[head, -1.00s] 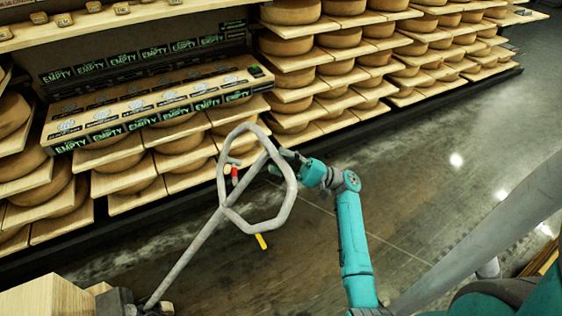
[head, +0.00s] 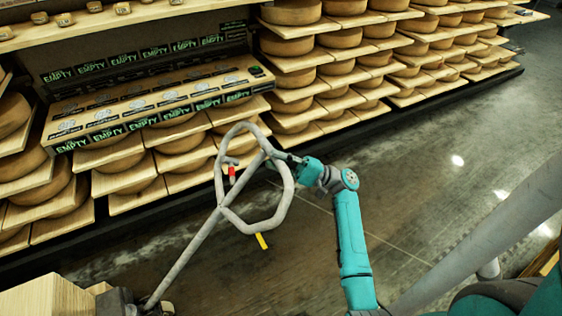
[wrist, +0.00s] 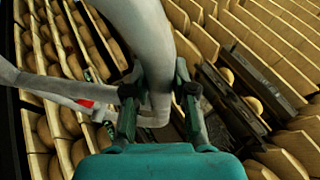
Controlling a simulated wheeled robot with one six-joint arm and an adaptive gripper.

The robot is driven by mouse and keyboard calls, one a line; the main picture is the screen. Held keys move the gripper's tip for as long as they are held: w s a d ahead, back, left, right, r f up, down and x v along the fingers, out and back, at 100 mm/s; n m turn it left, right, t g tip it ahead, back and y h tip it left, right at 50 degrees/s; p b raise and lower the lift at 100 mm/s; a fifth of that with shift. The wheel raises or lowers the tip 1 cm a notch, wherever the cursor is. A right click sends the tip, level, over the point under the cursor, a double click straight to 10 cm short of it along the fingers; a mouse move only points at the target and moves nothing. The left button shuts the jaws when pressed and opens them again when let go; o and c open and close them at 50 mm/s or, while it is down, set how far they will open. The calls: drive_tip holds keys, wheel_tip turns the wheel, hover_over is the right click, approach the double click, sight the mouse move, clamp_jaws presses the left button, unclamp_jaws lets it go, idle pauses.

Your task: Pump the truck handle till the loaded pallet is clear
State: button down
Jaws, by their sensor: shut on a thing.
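The truck handle (head: 227,215) is a grey loop on a long slanted shaft, with a red lever (head: 231,174) inside the loop and a yellow tag-like part (head: 262,241) below it. My gripper (head: 285,158) is shut on the upper right side of the loop. In the wrist view, the loop's grey tube (wrist: 155,75) passes between the two fingers of my gripper (wrist: 159,100). The shaft runs down left to a dark truck base (head: 118,302) at the bottom edge. A pale wooden block (head: 45,298) there may be part of the load. The pallet's underside is not visible.
Shelves of cheese wheels (head: 290,45) line the back. Bare dark floor (head: 430,185) lies to the right of the handle.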

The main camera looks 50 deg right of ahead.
drive_tip(key=w+a+r+n+g+h, duration=0.1)
drive_tip(key=w+a+r, duration=0.5)
drive_tip(key=a, duration=1)
drive_tip(key=w+a+r+n+g+h, duration=0.1)
drive_tip(key=w+a+r, duration=0.5)
drive_tip(key=a, duration=1.1)
drive_tip(key=w+a+r+n+g+h, duration=0.1)
drive_tip(key=w+a+r, duration=0.5)
drive_tip(key=a, duration=1.1)
wheel_tip(320, 180, up, 4)
drive_tip(key=g+h, duration=0.1)
drive_tip(key=g, duration=0.1)
drive_tip(key=shift+n+g, duration=0.4)
drive_tip(key=shift+w+r, duration=0.1)
drive_tip(key=c, duration=0.9)
unclamp_jaws()
drive_tip(key=v, duration=1.2)
drive_tip(key=shift+r, duration=0.1)
